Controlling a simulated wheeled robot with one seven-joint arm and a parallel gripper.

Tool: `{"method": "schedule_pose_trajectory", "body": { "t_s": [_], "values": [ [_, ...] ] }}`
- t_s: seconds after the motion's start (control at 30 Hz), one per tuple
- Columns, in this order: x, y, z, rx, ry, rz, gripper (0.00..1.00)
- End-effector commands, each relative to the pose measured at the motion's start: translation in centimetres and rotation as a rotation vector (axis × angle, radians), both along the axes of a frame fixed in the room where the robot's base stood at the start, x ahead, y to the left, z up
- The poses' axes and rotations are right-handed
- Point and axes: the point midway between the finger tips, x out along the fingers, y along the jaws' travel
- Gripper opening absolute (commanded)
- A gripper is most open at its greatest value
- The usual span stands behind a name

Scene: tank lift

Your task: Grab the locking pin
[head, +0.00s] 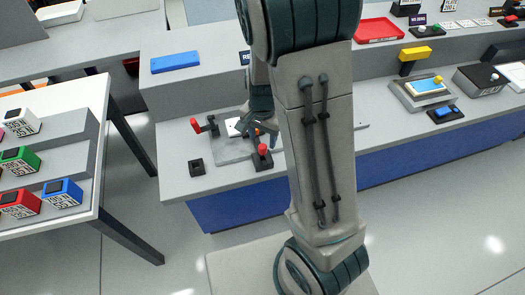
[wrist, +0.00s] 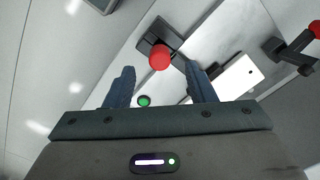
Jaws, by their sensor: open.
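A red-knobbed pin (wrist: 160,57) on a dark block appears just beyond and between my fingertips in the wrist view; I take it as the locking pin. It also shows in the head view (head: 263,150), below my gripper (head: 257,124). My gripper (wrist: 158,72) is open, and its fingers hold nothing. A red-tipped lever (wrist: 293,48) on a dark bracket is at the right of the wrist view; in the head view it stands left of my gripper (head: 197,126). I cannot tell the exact gap between fingertips and knob.
A white box (wrist: 238,78) lies on the grey plate (head: 232,155) between pin and lever. A green button (wrist: 143,101) shows between my fingers. A small black block (head: 196,167) sits near the counter's front edge. A blue block (head: 175,62) lies on the raised shelf behind.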

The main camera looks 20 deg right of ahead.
Motion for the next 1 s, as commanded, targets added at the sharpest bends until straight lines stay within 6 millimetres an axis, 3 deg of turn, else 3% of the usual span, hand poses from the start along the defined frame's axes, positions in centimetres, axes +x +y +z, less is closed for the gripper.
{"method": "schedule_pose_trajectory", "body": {
  "t_s": [0.37,0.63,0.97,1.0],
  "values": [
    [-0.1,-0.1,-3.1,0.0,0.003,0.001,0.5],
    [-0.1,-0.1,-6.5,0.0,0.003,0.001,0.5],
    [0.0,0.0,-7.1,0.001,-0.001,0.001,0.5],
    [0.0,0.0,-7.1,0.001,-0.001,0.001,0.44]
  ]
}}
